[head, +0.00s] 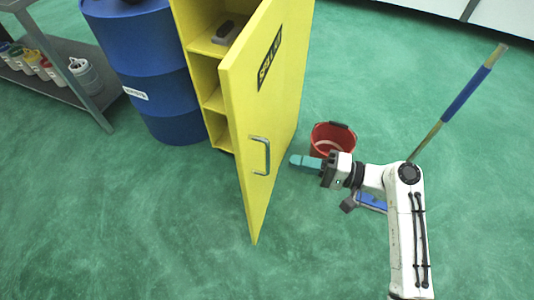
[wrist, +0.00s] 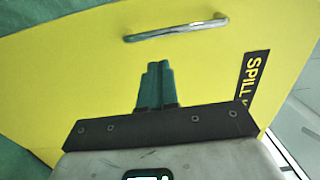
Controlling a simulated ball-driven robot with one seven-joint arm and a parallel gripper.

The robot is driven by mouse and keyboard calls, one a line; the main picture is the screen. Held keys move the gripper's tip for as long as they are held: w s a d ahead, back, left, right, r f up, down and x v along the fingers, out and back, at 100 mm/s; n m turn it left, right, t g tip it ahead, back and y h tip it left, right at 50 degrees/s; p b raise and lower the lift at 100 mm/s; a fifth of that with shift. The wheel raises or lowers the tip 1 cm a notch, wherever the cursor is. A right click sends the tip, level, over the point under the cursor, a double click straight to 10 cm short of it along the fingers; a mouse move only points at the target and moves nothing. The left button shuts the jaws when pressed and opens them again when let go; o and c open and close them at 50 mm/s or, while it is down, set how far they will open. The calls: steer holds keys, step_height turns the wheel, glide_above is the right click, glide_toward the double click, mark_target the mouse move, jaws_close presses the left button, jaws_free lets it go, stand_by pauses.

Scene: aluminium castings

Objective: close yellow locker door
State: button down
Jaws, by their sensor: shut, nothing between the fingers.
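The yellow locker (head: 200,70) stands left of centre in the head view, with shelves showing inside. Its yellow door (head: 262,110) stands open, swung out toward me, with a metal handle (head: 261,156) and a dark "SPILL" label on its outer face. My gripper (head: 292,160), with teal fingers, is shut and empty just right of the door's outer face, near handle height. In the wrist view the fingers (wrist: 157,66) point at the door (wrist: 60,70), and the handle (wrist: 176,31) lies beyond their tips. I cannot tell whether the fingertips touch the door.
A blue drum (head: 145,70) stands left of the locker. A red bucket (head: 333,137) and a mop with a blue-and-tan pole (head: 465,95) are behind and right of my gripper. A grey bench (head: 65,85) with containers is at far left. Green floor is clear in front.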

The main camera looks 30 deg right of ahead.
mark_target(254, 152)
steer(key=x, duration=0.8)
steer(key=shift+w+a, duration=0.15)
steer(key=shift+a, duration=0.1)
